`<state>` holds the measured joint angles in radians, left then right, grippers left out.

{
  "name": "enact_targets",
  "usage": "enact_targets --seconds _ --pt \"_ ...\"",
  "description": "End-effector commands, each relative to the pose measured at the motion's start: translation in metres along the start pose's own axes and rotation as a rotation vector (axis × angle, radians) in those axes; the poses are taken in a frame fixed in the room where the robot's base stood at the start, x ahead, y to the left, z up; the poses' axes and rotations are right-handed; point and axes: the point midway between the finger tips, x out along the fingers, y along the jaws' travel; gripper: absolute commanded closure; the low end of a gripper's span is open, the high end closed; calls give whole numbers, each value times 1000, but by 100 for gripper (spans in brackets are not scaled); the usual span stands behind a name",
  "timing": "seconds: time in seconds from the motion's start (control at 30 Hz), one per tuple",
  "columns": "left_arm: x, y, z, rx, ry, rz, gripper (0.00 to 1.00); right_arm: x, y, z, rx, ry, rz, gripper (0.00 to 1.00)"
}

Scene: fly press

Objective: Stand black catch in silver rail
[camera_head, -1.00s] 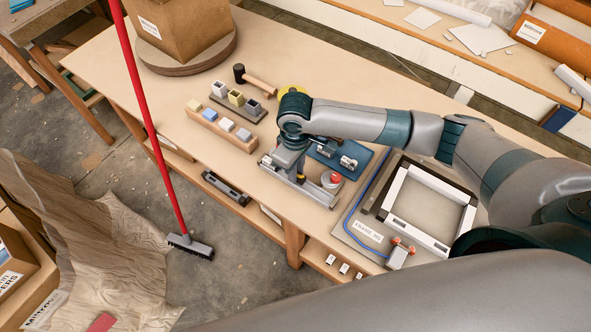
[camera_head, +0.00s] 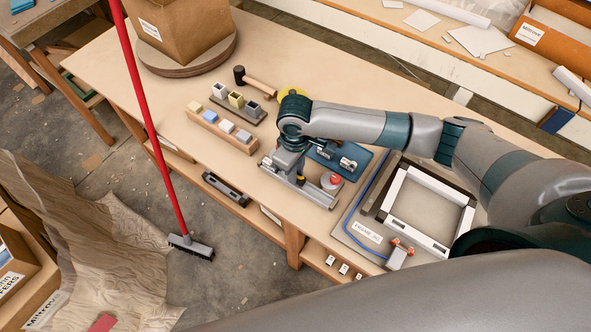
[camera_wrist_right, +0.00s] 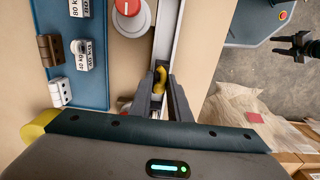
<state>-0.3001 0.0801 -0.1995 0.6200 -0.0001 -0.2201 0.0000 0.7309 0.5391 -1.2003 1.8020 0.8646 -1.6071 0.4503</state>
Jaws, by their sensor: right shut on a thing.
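The silver rail (camera_head: 318,196) lies along the front part of the bench. It also shows in the right wrist view (camera_wrist_right: 168,35), running away from my fingers. My right gripper (camera_head: 299,180) is over the rail, pointing down. In the right wrist view my right gripper (camera_wrist_right: 161,90) is shut on a small piece with a yellow part, apparently the black catch (camera_wrist_right: 160,76). The fingers hide most of it. The piece is at the rail's channel, but I cannot tell whether it touches the bottom.
A red-topped round weight (camera_head: 331,181) stands close beside the rail. A blue tray (camera_head: 355,159) with small labelled pieces lies behind it. A wooden block with coloured pieces (camera_head: 220,132) and a mallet (camera_head: 258,82) are at the left.

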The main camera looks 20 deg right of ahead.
Motion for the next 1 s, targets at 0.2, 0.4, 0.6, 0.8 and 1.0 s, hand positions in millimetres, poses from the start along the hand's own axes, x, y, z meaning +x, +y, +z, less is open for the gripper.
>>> enact_targets --seconds 0.2,0.4,0.6,0.8,1.0 --pt "-5 0 0 0 0 0 58 -1 0 0 0 0 0 100" --pt "-5 0 0 0 0 0 58 0 0 0 -1 1 0 100" --pt "-5 0 -1 1 0 0 58 0 0 0 -1 1 0 100" --pt "-6 0 -1 1 0 0 58 0 0 0 -1 1 0 100" --pt "-9 0 -1 1 0 0 58 -1 -1 0 -1 1 0 100"
